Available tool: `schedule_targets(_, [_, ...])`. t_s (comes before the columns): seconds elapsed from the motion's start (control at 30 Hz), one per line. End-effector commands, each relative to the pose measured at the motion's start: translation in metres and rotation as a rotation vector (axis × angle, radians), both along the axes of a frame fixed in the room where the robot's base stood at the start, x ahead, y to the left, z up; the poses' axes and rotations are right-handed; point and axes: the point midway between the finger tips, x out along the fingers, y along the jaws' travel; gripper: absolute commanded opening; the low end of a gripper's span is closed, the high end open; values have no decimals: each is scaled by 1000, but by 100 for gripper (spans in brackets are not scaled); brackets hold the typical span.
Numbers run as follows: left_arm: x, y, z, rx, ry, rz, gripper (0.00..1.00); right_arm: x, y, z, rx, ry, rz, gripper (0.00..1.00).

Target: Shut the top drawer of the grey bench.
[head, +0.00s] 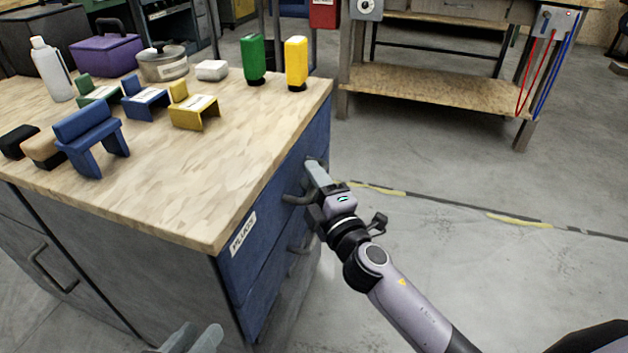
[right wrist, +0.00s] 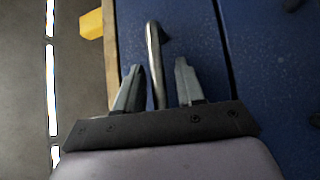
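The grey bench (head: 90,268) has a pale wooden top and blue drawer fronts on its right side. Its top drawer (head: 268,215) has a label at the near end. The drawer front looks flush or nearly flush under the top; no open interior shows. My right gripper (head: 316,172) is at the top drawer's handle. In the right wrist view its two fingers (right wrist: 158,85) are apart, with the metal handle (right wrist: 153,50) between them and gaps showing on both sides. My left gripper (head: 195,340) is low at the bottom edge, its fingers apart and empty, partly cut off.
Lower drawers (head: 265,290) are below. Open floor (head: 480,260) lies right, before another workbench (head: 440,90).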

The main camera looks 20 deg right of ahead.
Motion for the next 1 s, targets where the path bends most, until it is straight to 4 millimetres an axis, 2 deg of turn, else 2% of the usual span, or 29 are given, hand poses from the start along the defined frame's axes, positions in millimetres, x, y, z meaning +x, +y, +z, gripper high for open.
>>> schedule_targets(0.17, [1, 0, 2, -3, -2, 0, 38, -7, -2, -2, 0, 2, -2, 39])
schedule_targets(0.6, [4, -2, 5, -12, -9, 3, 38, -60, -11, -9, 1, 1, 0, 39])
schedule_targets(0.8, [4, -2, 4, -8, -11, 4, 38, -69, -12, -10, 0, -1, 1, 39])
schedule_targets(1.0, [3, -1, 3, -3, -9, 3, 38, -70, -13, -9, 0, -1, 1, 39])
